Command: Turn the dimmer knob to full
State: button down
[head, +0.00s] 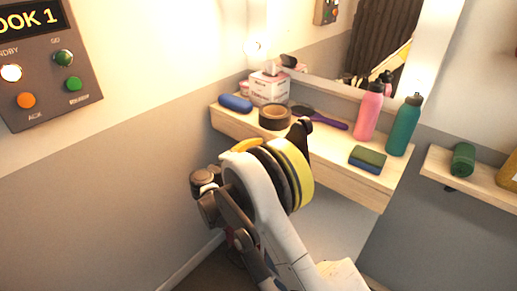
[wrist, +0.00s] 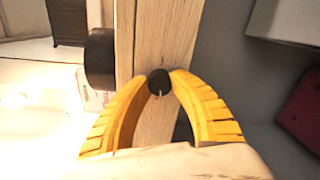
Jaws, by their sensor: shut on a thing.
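The dimmer knob (wrist: 159,80) is a small round black knob with a short white pointer line, set against the pale wooden front of the shelf. In the wrist view the pointer line points towards the bottom of the picture. My gripper (wrist: 160,84) has two yellow ribbed fingers, their tips closed on the knob from both sides. In the head view my arm stands in front of the shelf and hides the knob and the fingertips.
The wooden shelf (head: 345,182) holds a dark tape roll (head: 274,117), tissue box (head: 270,88), blue case (head: 235,103), purple hairbrush (head: 331,124), pink bottle (head: 368,118), teal bottle (head: 404,127) and sponge (head: 367,159). A button panel (head: 47,62) hangs at left.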

jog(key=shift+m, duration=0.6)
jog(key=c, duration=1.1)
grip_release()
jog(key=v, duration=1.2)
jog(key=shift+r, duration=0.1)
